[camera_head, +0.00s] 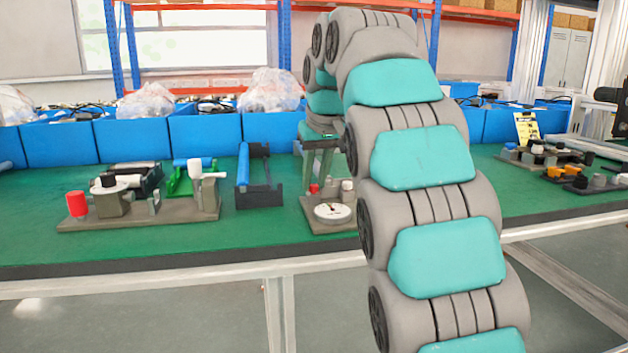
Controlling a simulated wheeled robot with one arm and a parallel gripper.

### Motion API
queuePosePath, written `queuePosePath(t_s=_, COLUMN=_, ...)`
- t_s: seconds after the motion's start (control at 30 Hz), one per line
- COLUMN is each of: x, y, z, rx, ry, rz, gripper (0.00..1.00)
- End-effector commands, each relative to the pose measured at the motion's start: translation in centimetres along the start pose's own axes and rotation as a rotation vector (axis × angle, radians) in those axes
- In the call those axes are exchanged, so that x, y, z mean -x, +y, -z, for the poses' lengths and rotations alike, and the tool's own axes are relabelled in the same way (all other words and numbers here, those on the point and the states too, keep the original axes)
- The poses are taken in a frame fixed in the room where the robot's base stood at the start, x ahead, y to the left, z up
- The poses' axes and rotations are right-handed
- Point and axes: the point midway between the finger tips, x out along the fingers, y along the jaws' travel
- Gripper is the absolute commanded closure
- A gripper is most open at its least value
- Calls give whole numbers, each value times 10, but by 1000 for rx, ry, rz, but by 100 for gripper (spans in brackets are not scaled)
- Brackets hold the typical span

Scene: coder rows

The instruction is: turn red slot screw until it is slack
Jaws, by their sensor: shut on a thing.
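My gripper (319,172) points down at the middle of the bench, partly hidden by my arm. Its jaws are shut on a small red piece, which I take for the red slot screw (314,188). The screw stands on a grey-brown base plate (312,222), just under the fingertips. The exact contact is too small to see. A round white dial (332,212) and a pale grey knob (347,186) sit on the same plate. The plate's right part is hidden behind my arm.
To the left, another plate (150,212) carries a large red cylinder (76,204) and several fittings. A black-and-blue fixture (260,190) stands nearer my gripper. Blue bins (205,137) line the back. More small fixtures (545,155) stand at right. The green bench top (255,235) is clear in front.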

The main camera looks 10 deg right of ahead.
Motion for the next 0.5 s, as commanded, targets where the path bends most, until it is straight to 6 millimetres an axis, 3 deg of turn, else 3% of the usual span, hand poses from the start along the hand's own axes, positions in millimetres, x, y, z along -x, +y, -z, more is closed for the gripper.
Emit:
queuePosePath(t_s=0.27, x=0, y=0, z=0, rx=7, ry=0, rz=3, gripper=100)
queuePosePath(t_s=0.3, x=0, y=0, z=0, rx=6, ry=0, rz=3, gripper=73)
queuePosePath(t_s=0.5, x=0, y=0, z=0, rx=6, ry=0, rz=3, gripper=50)
